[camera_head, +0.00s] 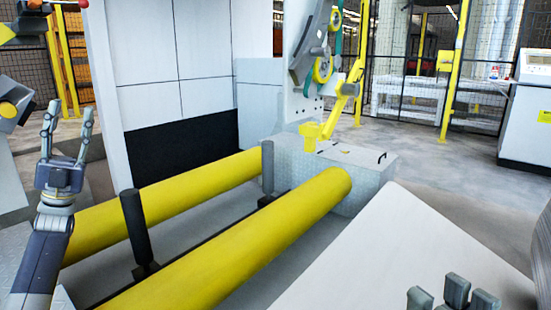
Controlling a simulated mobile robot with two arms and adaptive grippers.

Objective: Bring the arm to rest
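My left gripper (69,116) is at the left of the head view, with its arm coming up from the bottom left corner. Its grey fingers point upward and stand apart, with nothing between them. My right gripper (453,296) shows only in part at the bottom right edge, in front of a pale flat surface. A few grey finger parts are visible; the rest of it and its arm are out of the frame. I cannot tell how far its fingers are spread.
Two long yellow rollers (265,235) (165,203) run across the middle, with dark upright posts (133,225) between them. A pale flat surface (375,245) lies at right front. A wrapping machine (320,60) stands behind, and a white cabinet (525,115) at far right.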

